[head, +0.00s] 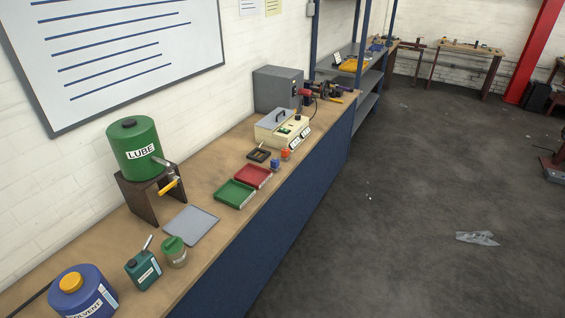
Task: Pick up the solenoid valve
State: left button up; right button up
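I cannot make out a solenoid valve for certain in the head view. A small dark square piece (259,155) lies on the workbench (206,201), beside a small blue item (275,165) and a small orange-red item (285,155); they are too small to identify. A cluster of dark and red parts (322,91) sits at the bench's far end, also unclear. Neither of my grippers is in view.
Along the bench stand a solvent can (83,291), a teal can (143,270), a green-lidded jar (174,252), a lube drum (133,148), green (235,194) and red (253,176) trays and a cream box (282,129). Floor (400,210) right is mostly clear; a clear sheet (477,238) lies there.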

aim_at(274, 167)
jog(key=z, duration=0.25)
jog(key=i, duration=1.15)
jog(key=u, duration=0.65)
jog(key=i, duration=1.05)
jog(key=u, duration=0.65)
